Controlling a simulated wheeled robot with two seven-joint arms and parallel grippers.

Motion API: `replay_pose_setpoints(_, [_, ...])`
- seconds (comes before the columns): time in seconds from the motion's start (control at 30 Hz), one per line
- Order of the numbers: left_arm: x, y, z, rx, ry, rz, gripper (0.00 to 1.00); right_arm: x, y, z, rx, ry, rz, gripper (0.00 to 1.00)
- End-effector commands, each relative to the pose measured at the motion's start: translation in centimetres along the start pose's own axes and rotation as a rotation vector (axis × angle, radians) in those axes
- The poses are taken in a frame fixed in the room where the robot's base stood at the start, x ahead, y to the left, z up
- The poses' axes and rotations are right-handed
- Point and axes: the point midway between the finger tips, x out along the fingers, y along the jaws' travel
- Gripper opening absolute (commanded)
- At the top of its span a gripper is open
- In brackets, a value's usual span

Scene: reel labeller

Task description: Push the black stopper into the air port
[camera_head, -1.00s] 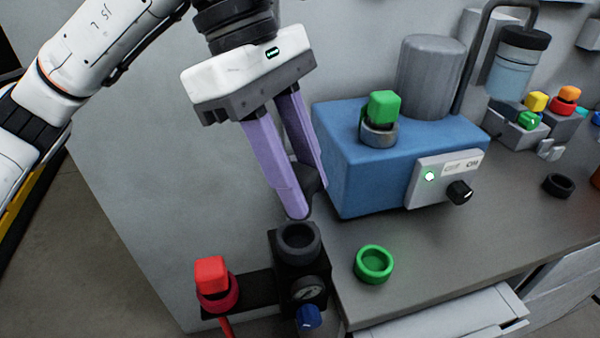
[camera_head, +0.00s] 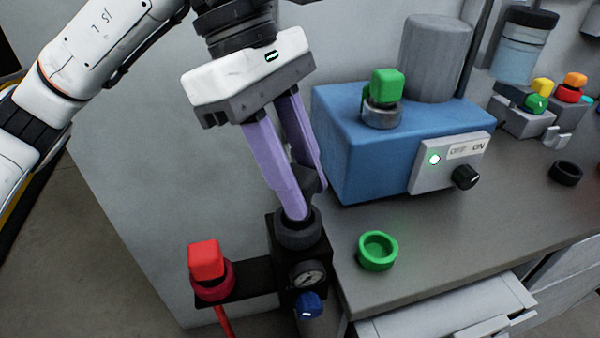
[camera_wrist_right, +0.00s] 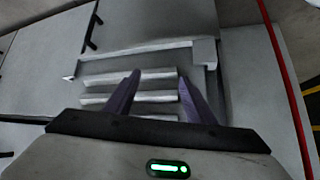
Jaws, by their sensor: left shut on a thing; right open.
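My left gripper (camera_head: 299,200) points down with its purple fingers shut on the black stopper (camera_head: 309,181), a dark piece partly hidden by the fingers. The fingertips and the stopper's lower end are at the mouth of the air port (camera_head: 298,232), a dark ring on top of a black block. How deep the stopper sits in the ring is hidden by the fingers. My right gripper (camera_wrist_right: 157,78) is open and empty in the right wrist view, in front of a pale cabinet with an open drawer.
A red stopper (camera_head: 206,260) stands in a red ring left of the port. The block carries a gauge (camera_head: 307,277) and blue knob (camera_head: 309,305). A green ring (camera_head: 377,251) lies on the grey bench. A blue machine (camera_head: 370,155) stands behind, holding a green stopper (camera_head: 386,85).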

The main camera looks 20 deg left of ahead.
Motion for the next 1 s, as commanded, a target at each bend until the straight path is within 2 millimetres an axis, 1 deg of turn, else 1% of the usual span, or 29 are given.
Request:
replay_pose_setpoints(0.03, [0.4,0.0,-0.1,0.0,0.0,0.0,0.06,0.3,0.0,0.3,0.0,-0.001,0.0,0.5])
replay_pose_setpoints(0.63, [2.6,0.0,-1.1,0.0,0.0,0.0,0.06,1.7,0.1,1.8,0.0,-0.001,-0.001,0.5])
replay_pose_setpoints(1.0, [2.7,0.0,-1.1,0.0,0.001,-0.001,0.06,1.8,0.1,1.9,0.0,-0.001,-0.001,0.5])
